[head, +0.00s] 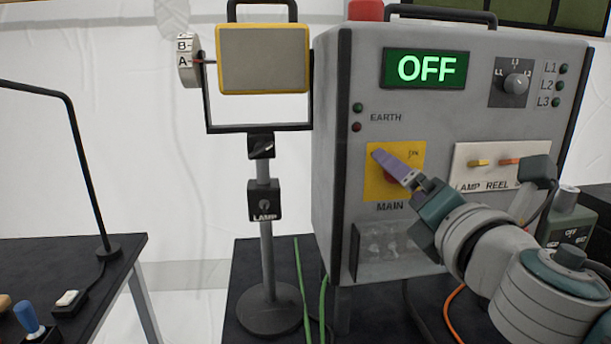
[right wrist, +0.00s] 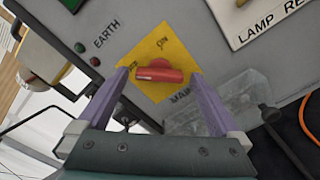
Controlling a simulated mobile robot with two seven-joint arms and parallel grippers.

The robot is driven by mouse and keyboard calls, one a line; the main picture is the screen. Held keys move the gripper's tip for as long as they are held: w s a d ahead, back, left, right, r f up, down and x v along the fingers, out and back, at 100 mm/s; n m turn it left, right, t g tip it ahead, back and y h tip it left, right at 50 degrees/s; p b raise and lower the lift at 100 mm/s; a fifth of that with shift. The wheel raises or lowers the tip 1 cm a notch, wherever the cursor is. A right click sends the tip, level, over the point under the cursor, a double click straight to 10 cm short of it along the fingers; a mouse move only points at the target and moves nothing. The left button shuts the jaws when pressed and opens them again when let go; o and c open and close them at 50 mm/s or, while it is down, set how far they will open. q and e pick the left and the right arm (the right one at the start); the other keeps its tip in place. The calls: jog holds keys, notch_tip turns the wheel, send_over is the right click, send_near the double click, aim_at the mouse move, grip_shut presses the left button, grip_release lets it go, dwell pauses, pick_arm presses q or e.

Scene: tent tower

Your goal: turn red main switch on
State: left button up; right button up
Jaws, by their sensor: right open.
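The red main switch (right wrist: 160,74) sits on a yellow plate (right wrist: 166,45) marked MAIN, on the front of a grey control box. In the right wrist view its handle lies across the plate, with one end toward the label at the plate's left corner. The head view shows the yellow plate (head: 380,190), with the switch mostly hidden behind my finger. My right gripper (right wrist: 160,79) is open, with its purple fingers at either side of the switch handle. I cannot tell whether they touch it. My left gripper is in neither view.
The display (head: 425,68) on the box reads OFF. A selector knob (head: 515,84) and a lamp/reel panel (head: 500,165) lie right of the switch. A clear cover (head: 385,250) is below it. A lamp stand (head: 266,230) stands left of the box.

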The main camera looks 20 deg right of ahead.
jog(key=c, duration=1.3)
jog(key=shift+m, duration=0.3)
jog(key=shift+r+m, duration=0.1)
jog(key=shift+m, duration=8.5)
